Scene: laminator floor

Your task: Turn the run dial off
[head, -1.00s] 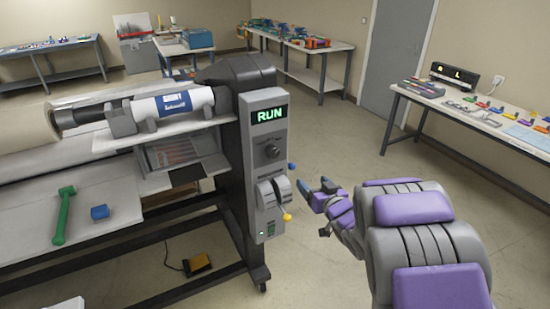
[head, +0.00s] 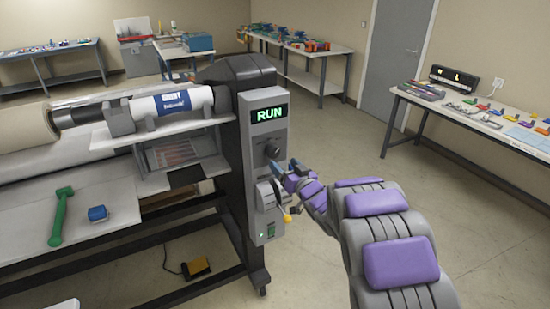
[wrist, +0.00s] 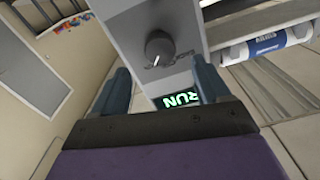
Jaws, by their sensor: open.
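The run dial (head: 271,150) is a dark round knob on the grey control panel (head: 268,100) of the laminator, below a display (head: 269,114) lit with green RUN. In the wrist view the dial (wrist: 159,47) carries a white pointer mark and lies beyond the fingers, between them and a little above the fingertips in the picture. My gripper (head: 287,168) is open and empty, just right of and below the dial in the head view, apart from it as far as I can see. Its two blue fingers (wrist: 160,82) stand on either side of the panel in the wrist view.
A lever with a yellow knob (head: 287,218) sits on the panel below the dial, close to my gripper. A green hammer-like tool (head: 61,216) and a blue roll (head: 98,213) lie on the laminator's bed. The floor to the right is clear.

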